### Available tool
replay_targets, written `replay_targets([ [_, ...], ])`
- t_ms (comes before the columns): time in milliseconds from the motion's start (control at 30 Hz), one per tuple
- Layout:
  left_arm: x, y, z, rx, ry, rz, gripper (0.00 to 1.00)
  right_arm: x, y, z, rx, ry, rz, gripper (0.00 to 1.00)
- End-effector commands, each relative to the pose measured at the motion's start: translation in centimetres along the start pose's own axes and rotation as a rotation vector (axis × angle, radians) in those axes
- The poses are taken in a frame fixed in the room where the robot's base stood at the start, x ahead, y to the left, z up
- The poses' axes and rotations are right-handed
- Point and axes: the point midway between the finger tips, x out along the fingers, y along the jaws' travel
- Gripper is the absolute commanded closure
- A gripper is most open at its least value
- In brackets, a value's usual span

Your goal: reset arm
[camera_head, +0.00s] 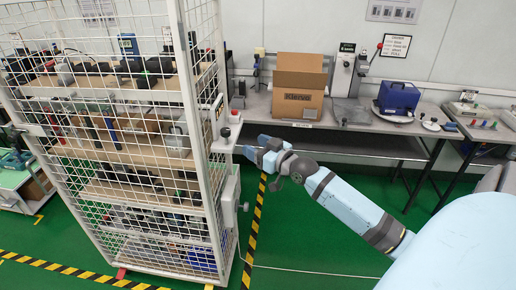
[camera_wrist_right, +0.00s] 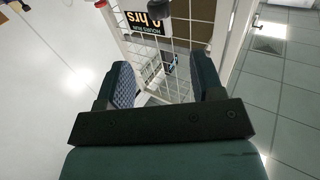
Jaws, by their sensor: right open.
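Beyond the fingers the wire mesh (camera_wrist_right: 165,55) of the cage shows. My left gripper is not in either view.
The white wire cage (camera_head: 205,130) holds several shelves of handheld devices. A workbench (camera_head: 335,125) behind carries an open cardboard box (camera_head: 298,95), a blue case (camera_head: 398,97) and small instruments. Green floor in front of the bench is clear.

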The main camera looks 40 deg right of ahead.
Motion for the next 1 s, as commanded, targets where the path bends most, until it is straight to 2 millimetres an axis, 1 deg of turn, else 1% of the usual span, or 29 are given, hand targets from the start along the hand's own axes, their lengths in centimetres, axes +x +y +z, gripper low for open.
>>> replay_targets([
  [133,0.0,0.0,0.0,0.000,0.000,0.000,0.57,-0.5,0.0,0.0,-0.001,-0.001,0.000,0.39],
  [600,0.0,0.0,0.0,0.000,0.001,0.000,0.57,-0.5,0.0,0.0,0.000,0.000,0.000,0.39],
  [700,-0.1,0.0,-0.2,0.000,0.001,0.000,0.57,-0.6,-0.3,0.4,0.000,-0.009,-0.001,0.39],
  [767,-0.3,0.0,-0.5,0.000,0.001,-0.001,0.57,-1.0,-1.0,1.3,0.001,-0.029,-0.004,0.39],
  [867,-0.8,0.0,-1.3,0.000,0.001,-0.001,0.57,-2.5,-3.8,4.4,0.001,-0.101,-0.016,0.39],
  [900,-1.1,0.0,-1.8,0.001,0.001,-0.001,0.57,-3.5,-5.3,6.1,0.000,-0.140,-0.023,0.39],
  [967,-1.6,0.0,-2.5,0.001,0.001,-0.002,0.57,-5.4,-8.2,8.8,-0.002,-0.206,-0.037,0.39],
  [1000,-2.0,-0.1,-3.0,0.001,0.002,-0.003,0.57,-6.9,-10.3,10.5,-0.004,-0.252,-0.047,0.39],
])
